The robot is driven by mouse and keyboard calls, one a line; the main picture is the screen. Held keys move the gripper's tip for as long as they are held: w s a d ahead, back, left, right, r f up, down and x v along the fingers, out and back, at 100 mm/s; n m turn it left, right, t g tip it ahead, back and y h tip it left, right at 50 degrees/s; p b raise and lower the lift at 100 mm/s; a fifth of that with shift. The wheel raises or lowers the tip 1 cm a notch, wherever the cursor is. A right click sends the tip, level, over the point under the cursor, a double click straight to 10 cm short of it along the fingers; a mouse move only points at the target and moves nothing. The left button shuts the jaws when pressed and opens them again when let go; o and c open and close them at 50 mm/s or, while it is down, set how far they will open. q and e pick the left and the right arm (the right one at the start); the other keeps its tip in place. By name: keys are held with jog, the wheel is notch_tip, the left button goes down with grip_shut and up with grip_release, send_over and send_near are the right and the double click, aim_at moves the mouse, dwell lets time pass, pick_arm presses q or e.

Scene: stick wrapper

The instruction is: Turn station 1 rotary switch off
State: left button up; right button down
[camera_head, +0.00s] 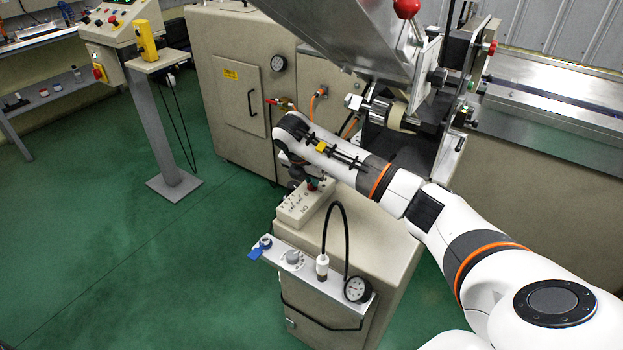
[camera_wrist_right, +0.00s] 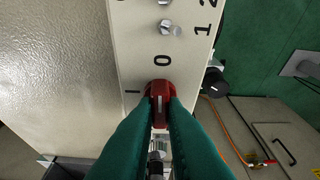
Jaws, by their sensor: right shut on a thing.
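The red rotary switch (camera_wrist_right: 161,88) sits on a pale panel in the right wrist view. A "0" is printed above it and a bar-like "I" mark to its left. A white line on the knob runs roughly up and down the picture, about in line with the "0". My right gripper (camera_wrist_right: 160,106) is shut on the knob, its dark green fingers covering the lower part. In the head view the right gripper (camera_head: 310,184) reaches down to the pale control box (camera_head: 291,211), and my wrist hides most of the knob. My left gripper is not in view.
The box stands on a beige cabinet (camera_head: 368,243). A silver machine (camera_head: 345,35) overhangs my right arm. A pedestal (camera_head: 160,125) stands left, with clear green floor between.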

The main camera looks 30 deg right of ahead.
dwell(0.4)
jog(key=c, duration=1.5)
grip_release()
jog(key=shift+r, duration=0.1)
jog(key=v, duration=1.1)
jog(key=shift+a+r, duration=0.15)
jog(key=shift+r, duration=0.2)
jog(key=shift+w, duration=0.1)
